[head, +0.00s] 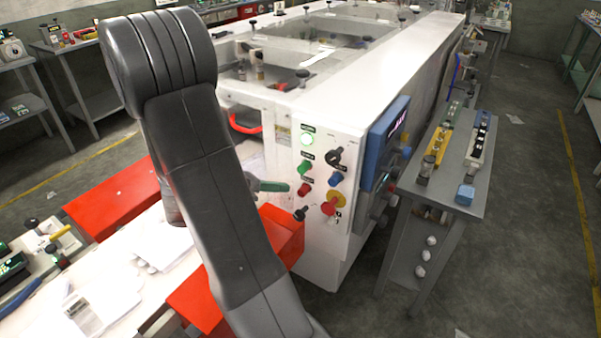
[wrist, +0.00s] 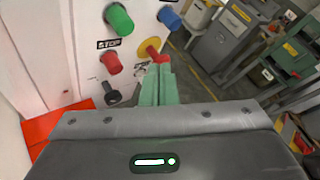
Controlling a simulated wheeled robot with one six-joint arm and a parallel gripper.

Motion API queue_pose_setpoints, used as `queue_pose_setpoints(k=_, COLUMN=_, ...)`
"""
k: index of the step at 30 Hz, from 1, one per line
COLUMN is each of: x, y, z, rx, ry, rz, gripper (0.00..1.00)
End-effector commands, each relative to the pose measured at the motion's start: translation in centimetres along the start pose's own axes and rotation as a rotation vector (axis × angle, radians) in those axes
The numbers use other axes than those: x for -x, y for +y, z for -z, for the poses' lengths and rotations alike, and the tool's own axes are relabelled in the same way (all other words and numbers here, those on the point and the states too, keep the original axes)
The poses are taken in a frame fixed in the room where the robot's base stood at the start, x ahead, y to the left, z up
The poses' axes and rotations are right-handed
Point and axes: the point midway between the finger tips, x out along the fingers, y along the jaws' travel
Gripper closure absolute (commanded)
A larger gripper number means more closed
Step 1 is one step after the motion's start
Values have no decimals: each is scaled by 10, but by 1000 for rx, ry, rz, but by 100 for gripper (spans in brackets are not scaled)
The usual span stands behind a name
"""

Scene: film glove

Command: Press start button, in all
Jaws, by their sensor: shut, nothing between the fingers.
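A white control panel faces me in the head view. Its green button (head: 305,167) sits above a red button (head: 304,189); both also show in the wrist view, green (wrist: 119,19) and red (wrist: 111,62). The word STOP is readable above the red one; I cannot read the green one's label. My gripper (head: 287,187) is shut and empty, its green fingers just left of the red button in the head view. In the wrist view my gripper (wrist: 158,68) points at the red emergency knob (wrist: 157,57) on its yellow base. I cannot tell any contact.
The panel also holds a lit lamp (head: 306,139), a blue button (head: 335,180), and black knobs (head: 336,156). A blue-framed screen (head: 388,130) juts out at its right. An orange-red bin (head: 284,233) sits below my gripper. A grey side table (head: 440,190) stands right.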

Motion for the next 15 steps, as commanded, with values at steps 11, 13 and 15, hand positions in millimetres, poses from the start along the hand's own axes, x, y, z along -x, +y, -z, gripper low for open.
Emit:
queue_pose_setpoints(k=11, x=-28, y=20, z=-21, rx=0, ry=0, rz=2, gripper=100)
queue_pose_setpoints(k=13, x=-30, y=21, z=-22, rx=0, ry=0, rz=1, gripper=100)
queue_pose_setpoints(k=15, x=-31, y=22, z=-23, rx=0, ry=0, rz=0, gripper=100)
